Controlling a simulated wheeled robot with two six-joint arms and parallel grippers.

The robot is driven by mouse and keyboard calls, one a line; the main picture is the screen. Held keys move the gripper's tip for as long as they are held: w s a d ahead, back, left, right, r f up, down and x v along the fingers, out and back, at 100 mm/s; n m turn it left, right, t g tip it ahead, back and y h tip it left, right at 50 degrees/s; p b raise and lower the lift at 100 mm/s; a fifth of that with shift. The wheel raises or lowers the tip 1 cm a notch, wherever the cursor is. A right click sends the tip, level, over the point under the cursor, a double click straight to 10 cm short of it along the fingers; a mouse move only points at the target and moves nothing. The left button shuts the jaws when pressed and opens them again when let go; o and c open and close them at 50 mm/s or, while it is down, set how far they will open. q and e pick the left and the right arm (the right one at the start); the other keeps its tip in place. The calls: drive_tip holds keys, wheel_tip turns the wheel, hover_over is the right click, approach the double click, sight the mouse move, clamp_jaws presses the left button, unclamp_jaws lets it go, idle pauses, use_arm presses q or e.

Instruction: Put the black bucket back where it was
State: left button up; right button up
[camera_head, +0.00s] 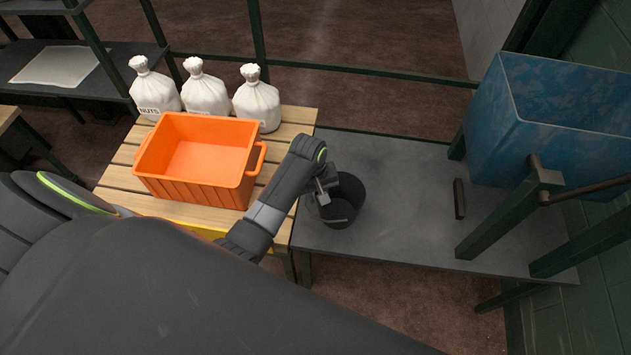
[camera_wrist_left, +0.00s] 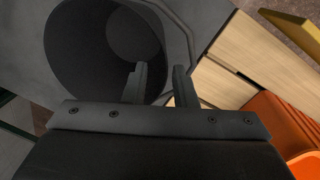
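The black bucket (camera_head: 347,197) stands upright on the grey metal table, near its left end. My left gripper (camera_head: 322,194) is at the bucket's left rim, reaching down from above. In the left wrist view the bucket (camera_wrist_left: 85,45) shows its dark, empty-looking inside. The left gripper's fingers (camera_wrist_left: 160,85) are apart, one over the bucket's opening and one by the outer side of its rim. A gap shows between the fingers, and I see no clear grip on the wall. My right gripper is not in view.
An orange crate (camera_head: 158,165) and several white sacks (camera_head: 204,95) stand on the slatted wooden table at left. A blue bulk container (camera_head: 560,115) and green posts stand over the grey table (camera_head: 400,235) at right. A dark bar (camera_head: 459,198) lies on that table.

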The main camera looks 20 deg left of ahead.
use_arm(q)
drive_tip(key=r, duration=0.5)
drive_tip(key=shift+s+a+r, duration=0.2)
drive_tip(key=shift+a+r, duration=0.1)
drive_tip(key=shift+r, duration=0.05)
drive_tip(key=s+a+r+m+t+y, duration=0.1)
drive_tip(key=s+a+r+m, duration=0.15)
drive_tip(key=s, duration=0.55)
drive_tip(key=s+a+r+m+t+y, duration=0.15)
drive_tip(key=s+a, duration=0.25)
drive_tip(key=s, duration=0.4)
drive_tip(key=s+a+r+m+y, duration=0.1)
drive_tip(key=s+a+r+m, duration=0.15)
drive_tip(key=s, duration=0.65)
wheel_tip(320, 180, down, 25)
drive_tip(key=a, duration=0.2)
drive_tip(key=s+d+f+g+h, duration=0.1)
drive_tip(key=s+f+g, duration=0.1)
drive_tip(key=s+f, duration=1.3)
drive_tip(key=shift+d+f+m, duration=0.15)
drive_tip(key=shift+f+m, duration=0.2)
drive_tip(key=shift+f, duration=0.05)
